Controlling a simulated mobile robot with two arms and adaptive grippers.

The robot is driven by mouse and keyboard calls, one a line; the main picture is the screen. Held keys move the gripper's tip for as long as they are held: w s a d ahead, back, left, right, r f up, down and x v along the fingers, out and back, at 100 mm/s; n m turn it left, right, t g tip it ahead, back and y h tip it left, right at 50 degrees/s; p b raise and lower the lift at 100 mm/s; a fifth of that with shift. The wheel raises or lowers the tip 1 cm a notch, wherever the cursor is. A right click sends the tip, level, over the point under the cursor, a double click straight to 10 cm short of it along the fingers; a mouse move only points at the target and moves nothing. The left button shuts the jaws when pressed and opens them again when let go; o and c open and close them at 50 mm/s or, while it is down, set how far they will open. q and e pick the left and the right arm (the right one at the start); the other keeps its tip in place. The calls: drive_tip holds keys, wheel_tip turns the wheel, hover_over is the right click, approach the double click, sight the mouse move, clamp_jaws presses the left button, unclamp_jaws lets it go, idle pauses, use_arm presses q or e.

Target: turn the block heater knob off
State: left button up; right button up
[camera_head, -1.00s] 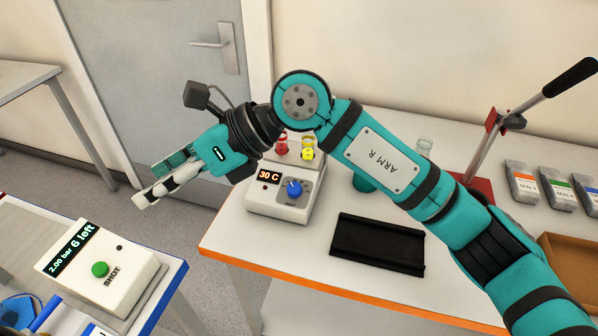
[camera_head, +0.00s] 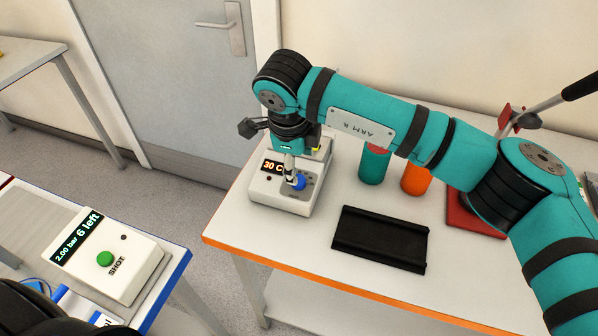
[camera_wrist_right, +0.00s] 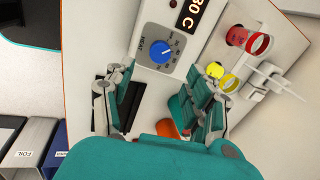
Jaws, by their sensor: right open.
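The block heater (camera_head: 283,199) is a white box on the orange-edged table, with a display (camera_head: 273,167) reading 30 C. Its blue round knob (camera_head: 299,183) is on the front panel and is partly covered by my right gripper in the head view. In the right wrist view the whole knob (camera_wrist_right: 161,51) shows, with a pale pointer mark and a dial around it. My right gripper (camera_head: 289,178) points down over the heater's front. In the wrist view its fingers (camera_wrist_right: 150,88) are spread apart and empty, with the knob beyond the tips. My left gripper is not in view.
A black tray (camera_head: 380,240) lies in front. A SHOT box (camera_head: 110,255) is on the left table.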

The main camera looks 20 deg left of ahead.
sight(299, 180)
drive_tip(key=p+x, duration=0.1)
drive_tip(key=x, duration=0.5)
drive_tip(key=shift+x, duration=0.75)
clamp_jaws()
drive_tip(key=shift+f+b, duration=0.15)
drive_tip(key=shift+b, duration=0.2)
drive_tip(key=n+b, duration=0.3)
drive_tip(key=b, duration=0.1)
drive_tip(key=shift+w+f+b, duration=0.1)
drive_tip(key=shift+b, duration=0.25)
drive_tip(key=shift+r+n+b, duration=0.25)
drive_tip(key=shift+n+b, duration=1.05)
drive_tip(key=shift+n, duration=0.2)
unclamp_jaws()
